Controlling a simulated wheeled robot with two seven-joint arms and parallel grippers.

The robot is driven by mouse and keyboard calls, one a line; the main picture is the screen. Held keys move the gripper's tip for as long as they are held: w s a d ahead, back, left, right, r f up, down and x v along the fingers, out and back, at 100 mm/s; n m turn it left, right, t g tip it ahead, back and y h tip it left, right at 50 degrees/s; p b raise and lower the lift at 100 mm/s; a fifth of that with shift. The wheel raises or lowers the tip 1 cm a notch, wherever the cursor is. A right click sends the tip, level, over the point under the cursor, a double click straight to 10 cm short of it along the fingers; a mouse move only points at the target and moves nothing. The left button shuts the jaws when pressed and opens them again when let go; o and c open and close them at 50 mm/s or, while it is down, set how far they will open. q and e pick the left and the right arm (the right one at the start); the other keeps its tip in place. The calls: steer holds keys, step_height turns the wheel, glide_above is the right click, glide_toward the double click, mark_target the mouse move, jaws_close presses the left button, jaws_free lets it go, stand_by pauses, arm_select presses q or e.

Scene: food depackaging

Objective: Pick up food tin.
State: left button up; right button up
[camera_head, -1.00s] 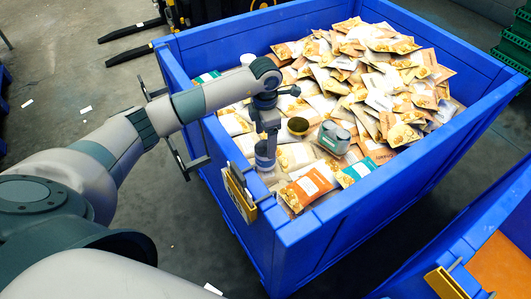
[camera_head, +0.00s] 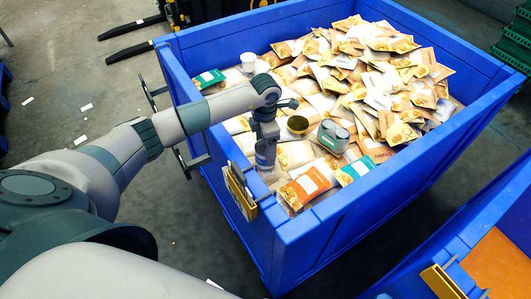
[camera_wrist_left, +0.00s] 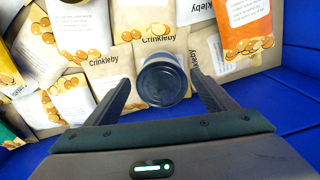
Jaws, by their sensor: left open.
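A round tin with a dark blue-grey end (camera_wrist_left: 162,82) stands among the food pouches in the left wrist view. The fingers of my left gripper (camera_wrist_left: 160,92) are open, one on each side of it, with a visible gap on both sides. In the head view my left gripper (camera_head: 265,148) points down inside the near left corner of the blue crate and mostly hides this tin. Other tins lie on the pouches: a grey one (camera_head: 333,137), one with a dark green top (camera_head: 297,125) and a white one (camera_head: 248,62). My right gripper is not in view.
The large blue crate (camera_head: 345,215) holds many paper pouches (camera_head: 385,85) heaped towards the back right. Its near left walls stand close to my left gripper. A yellow-framed holder (camera_head: 240,192) hangs on the wall. A second blue container (camera_head: 440,262) is at lower right.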

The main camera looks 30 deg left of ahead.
arm_select(q)
step_height(320, 180, down, 3)
steer(key=shift+s+d+f+p, duration=0.1)
steer(key=shift+s+p, duration=0.05)
steer(key=shift+p, duration=0.55)
steer(key=shift+f, duration=0.35)
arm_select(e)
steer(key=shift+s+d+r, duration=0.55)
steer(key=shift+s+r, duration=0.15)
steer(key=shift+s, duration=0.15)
arm_select(q)
steer(key=c, duration=1.4)
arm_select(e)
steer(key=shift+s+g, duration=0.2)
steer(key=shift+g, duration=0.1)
